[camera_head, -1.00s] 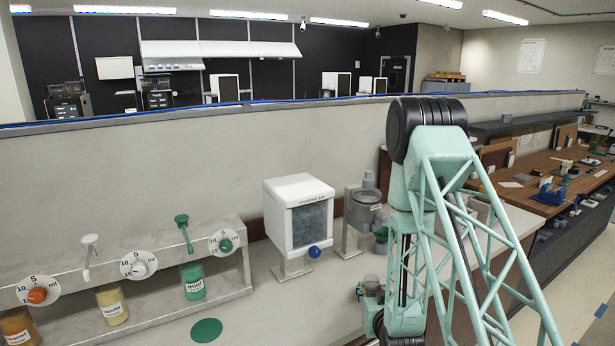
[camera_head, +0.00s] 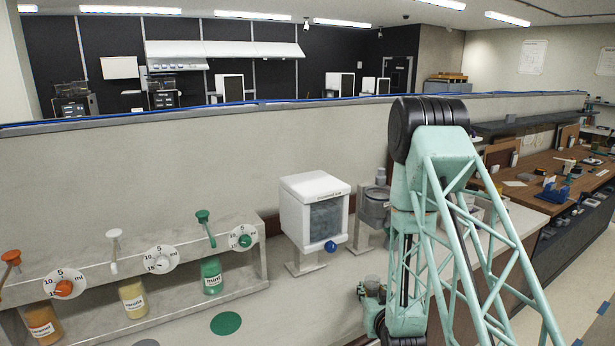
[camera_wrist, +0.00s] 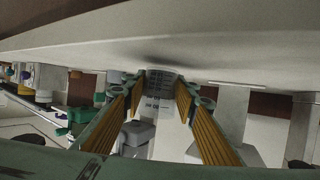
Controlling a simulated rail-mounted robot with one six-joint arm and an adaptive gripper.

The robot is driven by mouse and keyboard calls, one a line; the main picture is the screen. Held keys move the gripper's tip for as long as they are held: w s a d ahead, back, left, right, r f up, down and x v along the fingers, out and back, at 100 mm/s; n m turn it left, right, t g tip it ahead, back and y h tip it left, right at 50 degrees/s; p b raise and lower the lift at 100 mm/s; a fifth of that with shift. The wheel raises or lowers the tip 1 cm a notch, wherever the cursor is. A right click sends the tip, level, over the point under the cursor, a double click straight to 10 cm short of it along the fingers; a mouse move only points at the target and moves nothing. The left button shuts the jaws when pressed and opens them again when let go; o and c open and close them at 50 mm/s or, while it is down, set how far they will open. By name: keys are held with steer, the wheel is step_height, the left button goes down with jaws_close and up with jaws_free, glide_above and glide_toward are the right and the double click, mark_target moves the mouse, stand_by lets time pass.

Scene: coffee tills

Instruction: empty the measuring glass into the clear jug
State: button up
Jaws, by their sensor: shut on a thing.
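In the wrist view my gripper (camera_wrist: 160,88) is closed around a small greyish, see-through vessel with line marks, which looks like the measuring glass (camera_wrist: 160,78). It sits between the two fingertips. How much is in it I cannot tell. In the head view my arm covers the right middle of the picture, and the gripper end is small and partly hidden at its lower left. I cannot make out the clear jug in either view.
On the counter stand an ice dispenser (camera_head: 314,215) with a blue knob, a grey machine (camera_head: 374,206) beside it, and a syrup rack with a mint bottle (camera_head: 211,275), a vanilla bottle (camera_head: 133,299) and an orange bottle (camera_head: 43,325). A flat green disc (camera_head: 226,323) lies in front. A long wall stands behind.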

steer(key=shift+d, duration=3.45)
steer(key=shift+a, duration=0.1)
steer(key=shift+a, duration=3.4)
steer(key=shift+r, duration=0.2)
steer(key=shift+r, duration=0.45)
steer(key=s+r+m+h, duration=0.3)
steer(key=s+r+h, duration=0.1)
steer(key=r, duration=0.7)
steer(key=shift+s+g, duration=0.3)
steer(key=shift+s, duration=0.1)
